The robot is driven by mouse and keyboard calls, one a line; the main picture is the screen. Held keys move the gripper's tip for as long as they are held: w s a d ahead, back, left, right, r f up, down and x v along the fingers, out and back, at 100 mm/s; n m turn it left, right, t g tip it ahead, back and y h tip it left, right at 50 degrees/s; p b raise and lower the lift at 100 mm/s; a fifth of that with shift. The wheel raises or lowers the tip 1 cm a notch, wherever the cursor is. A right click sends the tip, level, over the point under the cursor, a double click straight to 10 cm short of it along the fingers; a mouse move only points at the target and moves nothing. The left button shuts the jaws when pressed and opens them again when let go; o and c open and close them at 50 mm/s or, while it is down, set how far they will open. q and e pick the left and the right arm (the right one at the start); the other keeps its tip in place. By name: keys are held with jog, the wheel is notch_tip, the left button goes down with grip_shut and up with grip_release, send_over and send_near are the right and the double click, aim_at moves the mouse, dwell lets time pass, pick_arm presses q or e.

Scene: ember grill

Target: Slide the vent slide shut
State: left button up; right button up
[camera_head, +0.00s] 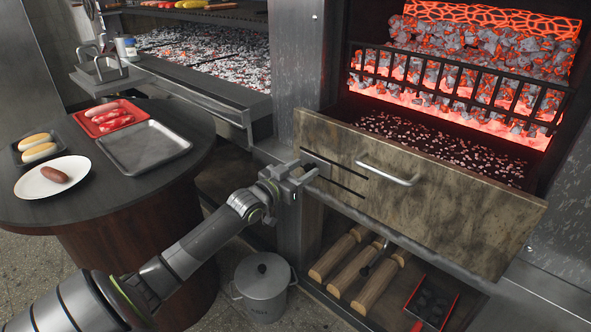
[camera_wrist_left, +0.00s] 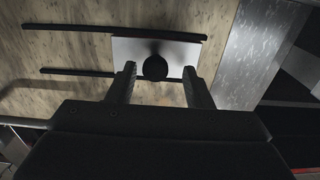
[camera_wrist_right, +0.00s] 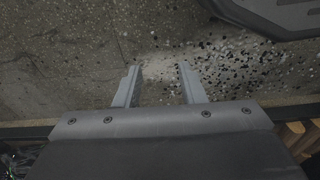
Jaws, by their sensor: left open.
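The vent slide is a light metal plate (camera_head: 316,162) on the wooden drawer front (camera_head: 430,205), at the left end of two dark slots (camera_head: 348,179). The plate (camera_wrist_left: 187,54) and its round black knob (camera_wrist_left: 155,68) also show in the left wrist view. My left gripper (camera_head: 306,174) is at the plate, open, with one finger on each side of the knob (camera_wrist_left: 159,70). Gaps show between the fingers and the knob. My right gripper (camera_wrist_right: 160,68) is open and empty above speckled floor; it is out of the head view.
The drawer has a bar handle (camera_head: 388,172) and holds embers. A glowing fire basket (camera_head: 460,80) is behind it. Below are logs (camera_head: 355,270) and a red tray (camera_head: 433,302). A lidded pot (camera_head: 263,285) stands under my left arm. A round table (camera_head: 110,205) with food is left.

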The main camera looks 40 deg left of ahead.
pick_arm(q)
jog(key=shift+s, duration=0.1)
pick_arm(e)
jog(key=shift+f, duration=0.15)
pick_arm(q)
jog(key=shift+s+p, duration=0.4)
pick_arm(e)
jog(key=s+d+f+p, duration=0.3)
jog(key=s+f, duration=0.2)
jog(key=f, duration=0.3)
pick_arm(q)
jog(key=s+a+p, duration=0.1)
jog(key=s+p, duration=0.8)
jog(key=s, duration=0.7)
jog(key=shift+s+a+p, duration=0.15)
jog(key=shift+a+p, duration=0.1)
jog(key=shift+p, duration=0.1)
pick_arm(e)
jog(key=s+r, duration=0.3)
jog(key=s, duration=0.3)
jog(key=shift+r+n+h, duration=0.3)
jog(key=shift+n+h, duration=0.1)
jog(key=shift+a, duration=0.1)
